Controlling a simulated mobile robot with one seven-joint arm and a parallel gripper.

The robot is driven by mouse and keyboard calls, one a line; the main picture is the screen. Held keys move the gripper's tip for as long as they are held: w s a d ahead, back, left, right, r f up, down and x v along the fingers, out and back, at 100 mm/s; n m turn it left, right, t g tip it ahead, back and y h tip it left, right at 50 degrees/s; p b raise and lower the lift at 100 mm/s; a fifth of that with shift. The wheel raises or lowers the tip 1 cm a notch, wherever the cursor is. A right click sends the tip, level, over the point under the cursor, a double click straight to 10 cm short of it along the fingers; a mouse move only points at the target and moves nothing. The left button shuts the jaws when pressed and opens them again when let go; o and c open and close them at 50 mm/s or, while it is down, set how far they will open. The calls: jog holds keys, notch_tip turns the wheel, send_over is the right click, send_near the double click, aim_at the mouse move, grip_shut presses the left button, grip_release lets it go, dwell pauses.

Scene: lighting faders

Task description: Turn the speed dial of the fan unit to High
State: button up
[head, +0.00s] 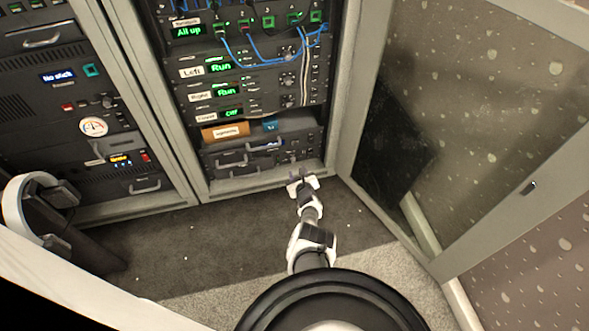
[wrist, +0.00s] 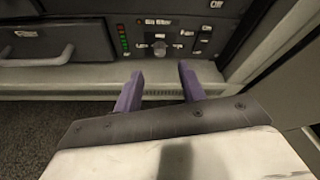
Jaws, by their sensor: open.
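My gripper (head: 302,178) is at the foot of the middle rack in the head view. In the wrist view my gripper (wrist: 160,72) has its two purple fingers apart, with nothing between them. The lowest rack panel, which appears to be the fan unit (wrist: 182,36), is just past the fingertips.
A drawer handle (wrist: 38,58) juts out left of the panel. The rack's bottom ledge (wrist: 80,82) runs below it. An open glass door (head: 470,130) stands on the right. Blue cables (head: 262,50) hang higher in the rack.

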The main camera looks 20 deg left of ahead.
aim_at(294, 162)
jog(key=b+x, duration=0.6)
jog(key=shift+s+f, duration=0.1)
jog(key=shift+f, duration=0.1)
jog(key=shift+w+a+f+b, duration=0.1)
jog(key=shift+w+a+b, duration=0.45)
jog(key=shift+b, duration=0.55)
jog(key=shift+w+d, duration=0.1)
jog(key=shift+d, duration=0.05)
jog(key=shift+c, duration=0.2)
grip_shut()
jog(key=m+y+b, duration=0.1)
jog(key=m+g+b, duration=0.1)
jog(key=m+y, duration=0.1)
jog(key=m, duration=0.1)
jog(key=shift+w+d+f+y+b, duration=0.2)
jog(key=shift+d+y+b, duration=0.1)
jog(key=shift+b, duration=0.1)
jog(key=m+g+y+b, duration=0.1)
jog(key=m+b, duration=0.2)
jog(key=shift+w+d+y, duration=0.1)
jog(key=shift+d+y, duration=0.05)
jog(key=shift+y, duration=0.25)
jog(key=shift+m, duration=0.3)
